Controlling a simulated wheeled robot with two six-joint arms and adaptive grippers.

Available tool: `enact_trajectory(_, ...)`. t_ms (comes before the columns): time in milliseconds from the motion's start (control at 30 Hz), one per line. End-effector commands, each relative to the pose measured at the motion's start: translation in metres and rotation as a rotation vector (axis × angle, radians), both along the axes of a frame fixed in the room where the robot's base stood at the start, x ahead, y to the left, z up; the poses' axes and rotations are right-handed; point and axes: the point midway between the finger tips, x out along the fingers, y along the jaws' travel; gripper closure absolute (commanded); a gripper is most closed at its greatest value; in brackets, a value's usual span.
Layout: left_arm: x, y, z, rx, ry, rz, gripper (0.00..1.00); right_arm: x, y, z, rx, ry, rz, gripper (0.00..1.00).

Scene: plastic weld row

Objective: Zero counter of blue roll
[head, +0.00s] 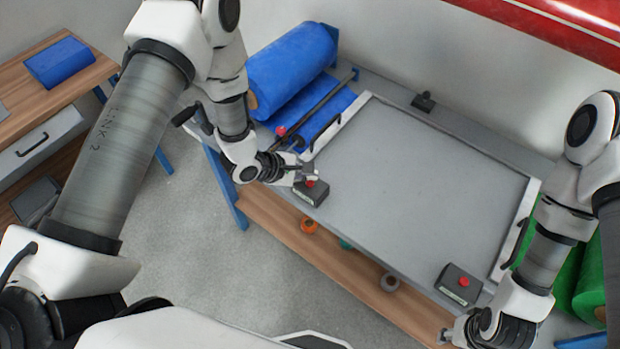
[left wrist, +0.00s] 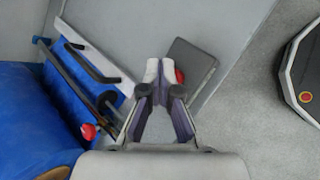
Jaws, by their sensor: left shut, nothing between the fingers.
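The blue roll (head: 291,66) lies at the left end of the bench, with its blue sheet running under a bar; it also shows in the left wrist view (left wrist: 35,110). A dark counter box (head: 312,193) with a red button (head: 310,183) sits at the bench's front left corner, near the blue roll. In the left wrist view the box (left wrist: 190,66) is just beyond my fingertips. My left gripper (head: 309,170) is shut and empty, close to the red button; I cannot tell whether it touches. My right gripper (head: 447,337) is at the lower right, its fingers mostly out of sight.
A second dark box (head: 459,285) with a red button is at the front right of the bench. A green roll (head: 585,275) lies at the right. A black-handled frame surrounds the grey bench top (head: 420,180). A shelf (head: 330,265) below holds tape rolls. A wooden table stands left.

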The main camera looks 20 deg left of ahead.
Motion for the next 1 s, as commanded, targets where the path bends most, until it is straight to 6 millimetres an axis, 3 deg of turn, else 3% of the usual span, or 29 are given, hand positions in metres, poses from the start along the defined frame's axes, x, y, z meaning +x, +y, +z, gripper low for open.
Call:
enact_trajectory(167,0.000,0.000,0.001,0.000,0.000,0.000,1.00,0.000,0.000,0.001,0.000,0.000,0.000,0.60)
enact_trajectory(667,0.000,0.000,0.050,0.000,0.000,0.000,1.00,0.000,0.000,0.045,0.000,0.000,0.000,0.60)
enact_trajectory(1000,0.000,0.000,0.050,0.000,0.000,0.000,1.00,0.000,0.000,0.044,0.000,0.000,0.000,0.60)
